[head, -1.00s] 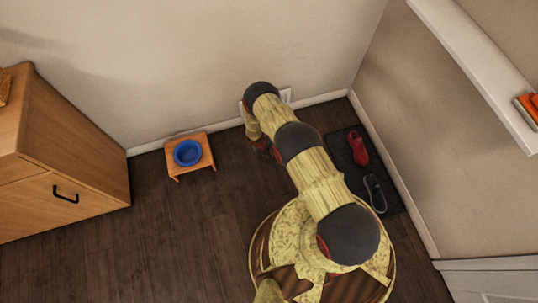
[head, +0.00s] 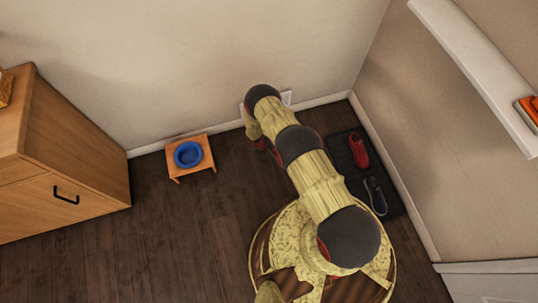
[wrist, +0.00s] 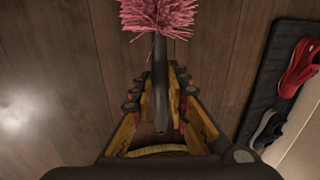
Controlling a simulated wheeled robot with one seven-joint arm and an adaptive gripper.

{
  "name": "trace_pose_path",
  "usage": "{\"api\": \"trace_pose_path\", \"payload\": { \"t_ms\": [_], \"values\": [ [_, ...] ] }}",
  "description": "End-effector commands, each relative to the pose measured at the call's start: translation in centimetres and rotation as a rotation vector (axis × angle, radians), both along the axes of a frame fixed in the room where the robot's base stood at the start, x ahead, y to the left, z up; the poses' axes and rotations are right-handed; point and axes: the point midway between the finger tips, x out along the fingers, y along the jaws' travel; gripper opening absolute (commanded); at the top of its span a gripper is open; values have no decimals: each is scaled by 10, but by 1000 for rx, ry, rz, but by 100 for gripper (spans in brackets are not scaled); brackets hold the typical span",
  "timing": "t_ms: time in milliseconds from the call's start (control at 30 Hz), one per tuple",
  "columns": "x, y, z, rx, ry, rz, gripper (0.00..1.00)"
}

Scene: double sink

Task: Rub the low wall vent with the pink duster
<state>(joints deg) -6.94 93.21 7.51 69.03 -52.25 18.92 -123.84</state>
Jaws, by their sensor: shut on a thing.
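In the wrist view my gripper (wrist: 160,95) is shut on the dark handle of the pink duster (wrist: 158,15). The duster's fluffy pink head is at the top edge of that view, partly cut off, with dark wood floor behind it. In the head view the low wall vent (head: 287,98) is a small white piece at the foot of the back wall, mostly hidden behind my arm. My gripper (head: 262,144) is low in front of that wall, mostly hidden by my arm. Whether the duster touches the vent cannot be seen.
A small wooden stand (head: 203,163) with a blue bowl (head: 188,154) is left of my arm. A dark mat (head: 345,172) with a red shoe (head: 359,150) and a dark shoe (head: 376,195) lies to the right. A wooden cabinet (head: 80,150) stands at far left.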

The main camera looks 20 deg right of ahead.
Motion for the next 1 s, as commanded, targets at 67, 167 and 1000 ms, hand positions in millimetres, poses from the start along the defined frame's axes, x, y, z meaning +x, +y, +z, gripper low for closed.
{"api": "trace_pose_path", "payload": {
  "t_ms": [67,167,1000],
  "values": [
    [2,0,0,0,0,0,0],
    [3,0,0,0,0,0,0],
    [6,-30,0,0,1,-1,0]
  ]
}}
